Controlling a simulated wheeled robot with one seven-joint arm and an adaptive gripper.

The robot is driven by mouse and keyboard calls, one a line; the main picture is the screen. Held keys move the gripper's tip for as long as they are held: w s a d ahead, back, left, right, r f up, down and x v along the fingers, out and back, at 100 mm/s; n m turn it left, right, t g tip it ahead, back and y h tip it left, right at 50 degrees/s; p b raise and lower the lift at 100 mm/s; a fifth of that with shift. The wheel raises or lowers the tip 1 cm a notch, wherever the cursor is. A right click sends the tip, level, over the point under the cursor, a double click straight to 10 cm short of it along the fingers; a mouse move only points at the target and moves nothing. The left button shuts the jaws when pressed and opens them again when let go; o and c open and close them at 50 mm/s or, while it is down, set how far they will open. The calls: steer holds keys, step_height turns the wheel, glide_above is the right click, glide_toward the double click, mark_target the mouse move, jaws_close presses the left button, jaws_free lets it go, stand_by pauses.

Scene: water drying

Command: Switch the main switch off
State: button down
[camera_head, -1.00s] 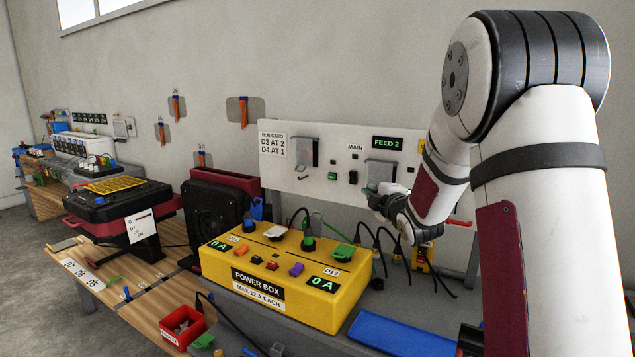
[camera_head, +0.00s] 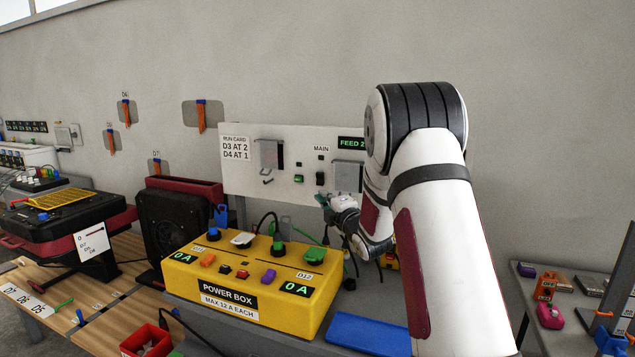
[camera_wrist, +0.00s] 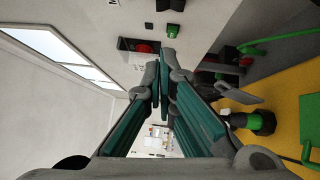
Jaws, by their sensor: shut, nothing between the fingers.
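The white panel (camera_head: 245,190) on the back wall carries a "MAIN" label (camera_head: 321,149). Below the label sit a small black part (camera_head: 320,157) and a black switch (camera_head: 320,178); which way the switch is set is too small to tell. A green button (camera_head: 299,178) is left of it and also shows in the wrist view (camera_wrist: 173,30). My gripper (camera_head: 322,199) is shut and empty. In the head view its tips appear just below the black switch; contact cannot be told. In the wrist view the teal fingers (camera_wrist: 160,92) come together.
The yellow power box (camera_head: 250,285) stands on the bench below the panel, with cables behind it. Two grey hinged covers (camera_head: 271,154) (camera_head: 347,177) flank the switch area. A green "FEED 2" display (camera_head: 351,143) is partly behind my arm. A blue tray (camera_head: 370,336) lies at front.

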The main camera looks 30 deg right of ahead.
glide_toward(318, 179)
steer(key=w+a+r, duration=0.1)
steer(key=w+a, duration=0.3)
steer(key=shift+w+d+r, duration=0.15)
steer(key=shift+w+d, duration=0.4)
steer(key=shift+d, duration=0.2)
steer(key=shift+w+d+r, duration=0.1)
steer(key=shift+w+d, duration=0.5)
steer(key=shift+d, duration=0.2)
steer(key=shift+w+d+r+b, duration=0.15)
steer(key=shift+w+d+b, duration=0.15)
steer(key=shift+b, duration=0.3)
steer(key=shift+s, duration=0.1)
steer(key=shift+a, duration=0.15)
